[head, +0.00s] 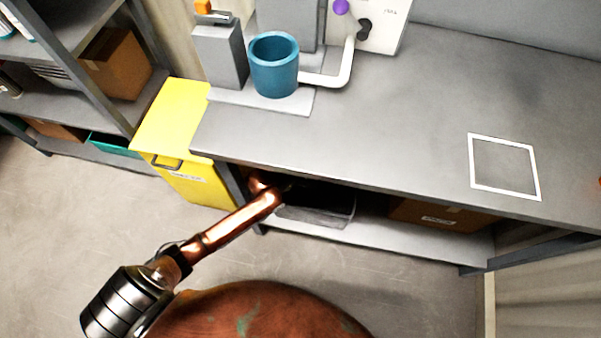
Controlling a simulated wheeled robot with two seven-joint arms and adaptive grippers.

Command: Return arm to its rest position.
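My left arm comes in from the lower left, with a black and silver joint and a copper-coloured forearm. It reaches up and right to the front edge of the bench, and its far end lies against the dark space under the benchtop. My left gripper (285,187) is at most a small dark shape there, and its fingers cannot be made out. No held object can be seen at it. My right arm and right gripper are not in view.
A grey bench (400,110) carries a blue cup-shaped tank (274,65), a grey block (221,55) and a white square outline (504,166). A yellow bin (178,118) stands at its left end. A lower shelf (420,232) holds a box (440,214). The floor in front is clear.

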